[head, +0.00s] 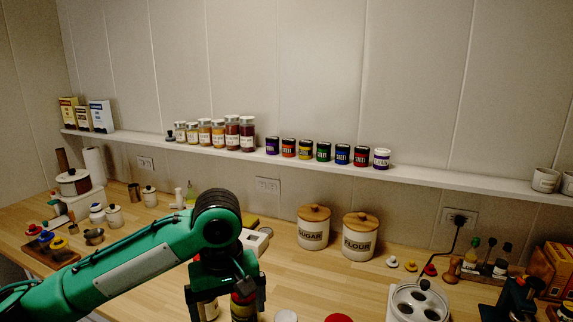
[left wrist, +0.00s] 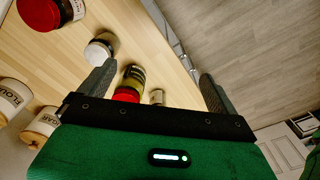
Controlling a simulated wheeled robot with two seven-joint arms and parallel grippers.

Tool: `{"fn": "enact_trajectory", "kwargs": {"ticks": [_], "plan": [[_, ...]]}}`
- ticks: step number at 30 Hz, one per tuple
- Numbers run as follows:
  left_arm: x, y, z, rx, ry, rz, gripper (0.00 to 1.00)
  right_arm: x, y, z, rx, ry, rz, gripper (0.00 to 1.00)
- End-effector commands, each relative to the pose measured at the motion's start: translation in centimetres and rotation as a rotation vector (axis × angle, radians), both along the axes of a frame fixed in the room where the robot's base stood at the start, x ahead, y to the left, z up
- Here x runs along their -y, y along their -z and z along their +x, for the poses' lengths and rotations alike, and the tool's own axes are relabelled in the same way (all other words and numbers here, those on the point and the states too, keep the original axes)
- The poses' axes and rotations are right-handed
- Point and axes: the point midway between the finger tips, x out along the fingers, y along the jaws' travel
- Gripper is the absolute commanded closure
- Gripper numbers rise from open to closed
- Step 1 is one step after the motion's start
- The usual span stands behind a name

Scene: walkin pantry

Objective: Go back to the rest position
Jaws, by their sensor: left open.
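My left arm reaches in from the left in the head view. Its gripper (head: 226,300) points down above the counter, its fingers spread over some jars. In the left wrist view the gripper (left wrist: 156,73) is open, its two fingers wide apart with nothing held. A jar with a red lid and yellowish body (left wrist: 131,83) shows between the fingers, apart from them, beside a smaller jar (left wrist: 157,97). A red-lidded jar (head: 244,306) is partly hidden behind the gripper in the head view. My right gripper is not clearly seen in either view.
Sugar (head: 313,231) and flour (head: 360,238) canisters stand behind the gripper on the wooden counter (head: 300,278). A white appliance with round openings (head: 417,303) stands to the right. A wall shelf (head: 430,179) carries jars and tins. Pots and a dark tray (head: 50,252) are at left.

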Motion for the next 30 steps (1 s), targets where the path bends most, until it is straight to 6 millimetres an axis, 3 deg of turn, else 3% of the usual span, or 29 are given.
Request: {"fn": "enact_trajectory", "kwargs": {"ticks": [6, 17, 30], "plan": [[1.0, 1.8, -0.5, 0.004, 0.063, -0.039, 0.05, 0.0, 0.0, -0.8, -0.009, 0.000, -0.001, 0.64], [2.9, 5.6, -1.8, 0.034, 0.199, -0.139, 0.05, 0.1, 0.0, -0.4, -0.005, 0.000, -0.001, 0.64], [5.4, 13.1, -5.3, 0.175, 0.414, -0.348, 0.05, 0.1, 0.1, -0.9, -0.011, 0.000, -0.001, 0.64]]}}
